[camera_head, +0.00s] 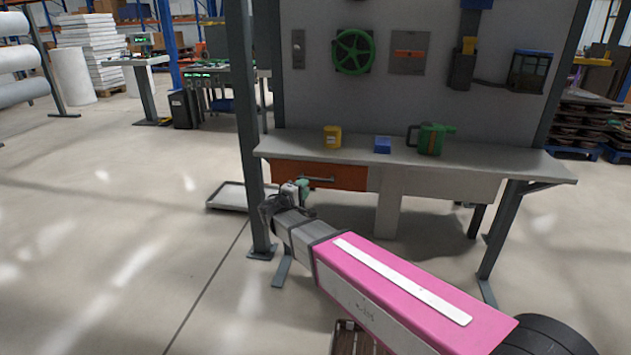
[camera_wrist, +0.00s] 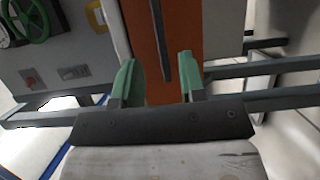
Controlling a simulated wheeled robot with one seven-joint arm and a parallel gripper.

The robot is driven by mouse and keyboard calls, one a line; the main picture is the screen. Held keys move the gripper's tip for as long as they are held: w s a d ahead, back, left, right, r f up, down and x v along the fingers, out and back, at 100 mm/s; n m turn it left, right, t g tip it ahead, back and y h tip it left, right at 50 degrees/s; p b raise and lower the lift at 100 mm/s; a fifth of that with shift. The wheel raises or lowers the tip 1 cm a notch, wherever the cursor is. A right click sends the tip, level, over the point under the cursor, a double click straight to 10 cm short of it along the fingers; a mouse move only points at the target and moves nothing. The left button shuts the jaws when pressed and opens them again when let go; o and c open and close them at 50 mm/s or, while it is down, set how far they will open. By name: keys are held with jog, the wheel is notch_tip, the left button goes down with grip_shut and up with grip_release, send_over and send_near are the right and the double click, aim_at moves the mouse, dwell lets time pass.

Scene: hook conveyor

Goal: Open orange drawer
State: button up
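The orange drawer (camera_head: 343,177) sits under the left part of the workbench and looks closed. A dark bar handle (camera_head: 318,179) runs along its front. My gripper (camera_head: 296,189) is in front of the drawer's left part, near the left end of the handle. In the wrist view, the two green fingers of my gripper (camera_wrist: 158,77) are spread apart with nothing between them. The orange drawer front (camera_wrist: 150,30) fills the middle there, and the dark handle (camera_wrist: 160,42) lies ahead, its near end close to the gap between the fingertips. Contact cannot be told.
A grey bench top (camera_head: 470,160) holds a yellow container (camera_head: 332,137), a blue box (camera_head: 382,145) and a green can (camera_head: 431,139). A metal post (camera_head: 246,120) stands left of the drawer. A flat tray (camera_head: 228,196) lies on the floor. The floor at left is open.

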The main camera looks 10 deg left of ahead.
aim_at(315, 180)
jog(key=x, duration=0.8)
jog(key=shift+d, duration=0.1)
grip_shut()
